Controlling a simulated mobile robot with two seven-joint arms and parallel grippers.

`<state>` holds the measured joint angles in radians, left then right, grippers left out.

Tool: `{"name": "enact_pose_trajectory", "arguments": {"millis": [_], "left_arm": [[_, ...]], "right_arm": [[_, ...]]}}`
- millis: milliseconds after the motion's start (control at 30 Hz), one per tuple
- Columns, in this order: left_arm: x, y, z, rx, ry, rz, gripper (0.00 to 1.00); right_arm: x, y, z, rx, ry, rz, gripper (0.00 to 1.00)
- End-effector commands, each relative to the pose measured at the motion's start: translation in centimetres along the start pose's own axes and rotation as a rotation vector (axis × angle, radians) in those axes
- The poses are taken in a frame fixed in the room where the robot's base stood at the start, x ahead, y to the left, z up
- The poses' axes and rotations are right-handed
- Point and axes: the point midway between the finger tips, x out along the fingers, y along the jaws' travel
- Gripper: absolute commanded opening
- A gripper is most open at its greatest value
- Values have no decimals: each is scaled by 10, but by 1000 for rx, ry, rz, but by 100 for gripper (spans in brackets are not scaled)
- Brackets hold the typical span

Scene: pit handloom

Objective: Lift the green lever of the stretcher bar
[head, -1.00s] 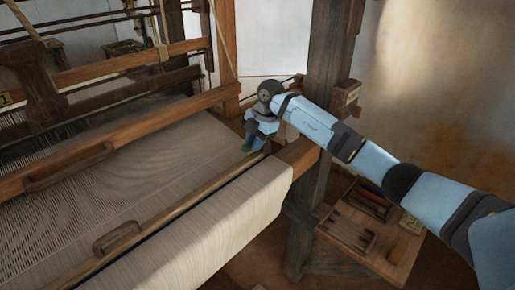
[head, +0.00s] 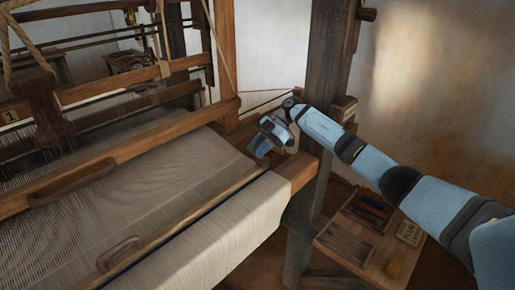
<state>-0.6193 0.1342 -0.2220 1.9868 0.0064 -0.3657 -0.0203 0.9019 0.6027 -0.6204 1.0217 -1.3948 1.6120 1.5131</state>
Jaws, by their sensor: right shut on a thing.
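The stretcher bar (head: 190,220) appears to be the long thin wooden bar lying across the pale cloth (head: 165,180), running from lower left to the loom's right side. My right gripper (head: 261,150) is at the bar's right end, just above the cloth edge. It is shut, apparently on the green lever, which its fingers and wrist hide; no green shows clearly now. The lever's angle cannot be told. My left gripper is not in view.
A wooden beam with a handle (head: 75,182) crosses the cloth further back. A dark upright post (head: 325,100) stands right behind my gripper. A low wooden tray of tools (head: 345,246) sits at lower right. Wall space at right is clear.

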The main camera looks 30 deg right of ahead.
Motion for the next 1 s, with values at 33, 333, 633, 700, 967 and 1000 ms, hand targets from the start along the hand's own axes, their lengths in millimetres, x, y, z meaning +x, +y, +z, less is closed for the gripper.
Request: {"name": "enact_pose_trajectory", "arguments": {"millis": [33,333,633,700,967,1000], "left_arm": [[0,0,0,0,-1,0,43],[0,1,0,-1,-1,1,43],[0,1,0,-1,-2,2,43],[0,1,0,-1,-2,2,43],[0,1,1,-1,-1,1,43],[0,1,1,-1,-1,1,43]], "right_arm": [[-1,0,0,2,6,1,0],[-1,0,1,4,15,0,0],[-1,0,1,4,15,0,47],[-1,0,1,3,15,0,47],[-3,1,-2,2,15,1,47],[-5,2,-5,1,15,1,47]]}}
